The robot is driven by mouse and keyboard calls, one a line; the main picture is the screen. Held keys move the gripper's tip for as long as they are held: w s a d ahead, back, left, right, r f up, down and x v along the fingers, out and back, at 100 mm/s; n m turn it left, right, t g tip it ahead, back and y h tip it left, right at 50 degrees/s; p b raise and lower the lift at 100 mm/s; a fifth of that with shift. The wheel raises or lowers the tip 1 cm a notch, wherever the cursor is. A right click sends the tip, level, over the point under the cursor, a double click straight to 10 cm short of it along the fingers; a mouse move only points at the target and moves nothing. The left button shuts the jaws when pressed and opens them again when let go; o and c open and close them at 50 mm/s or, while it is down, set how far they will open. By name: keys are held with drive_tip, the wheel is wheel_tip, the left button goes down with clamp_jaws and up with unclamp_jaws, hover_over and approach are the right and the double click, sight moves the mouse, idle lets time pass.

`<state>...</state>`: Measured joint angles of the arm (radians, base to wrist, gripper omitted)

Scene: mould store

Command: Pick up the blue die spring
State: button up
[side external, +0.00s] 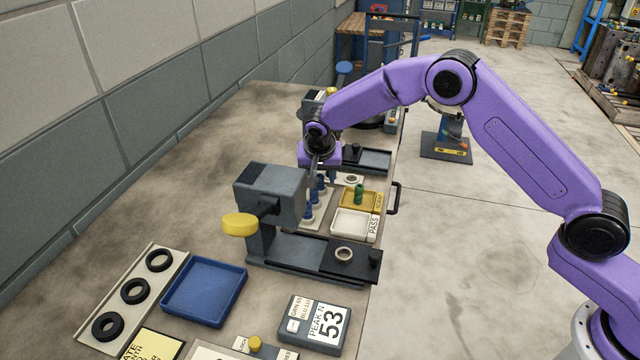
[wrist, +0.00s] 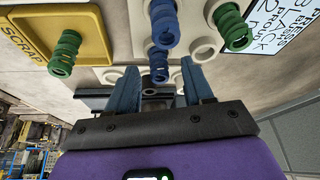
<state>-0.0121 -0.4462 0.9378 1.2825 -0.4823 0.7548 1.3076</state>
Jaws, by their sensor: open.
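Two blue die springs show in the wrist view: a larger one (wrist: 165,24) at the top middle and a smaller-looking one (wrist: 159,67) below it. They stand at a pale rack (wrist: 113,76) with round posts. My gripper (wrist: 160,72) is open. The lower blue spring appears between its fingertips, with a gap on each side; I cannot tell whether it lies at fingertip depth. In the side view, blue springs (side external: 308,210) show behind the near press, partly hidden by it. My gripper (side external: 327,168) hangs just above that area, its fingers partly hidden.
One green spring (wrist: 65,54) is at the yellow scrap tray (wrist: 103,35); another (wrist: 234,27) stands at the rack's right. The near press (side external: 262,185) stands close beside the rack. A white PASS tray (side external: 343,226), a second press (side external: 311,104) and a blue tray (side external: 204,290) are also on the table.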

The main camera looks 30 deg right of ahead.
drive_tip(key=shift+w+d+f, duration=0.15)
drive_tip(key=shift+w+f, duration=0.05)
drive_tip(key=shift+f, duration=0.35)
clamp_jaws()
drive_tip(key=shift+r, duration=0.1)
drive_tip(key=shift+r, duration=0.6)
drive_tip(key=s+d+r, duration=0.3)
drive_tip(key=s+r, duration=1)
drive_tip(key=r, duration=0.1)
drive_tip(key=shift+s+d+r, duration=0.25)
drive_tip(key=shift+d+r, duration=0.1)
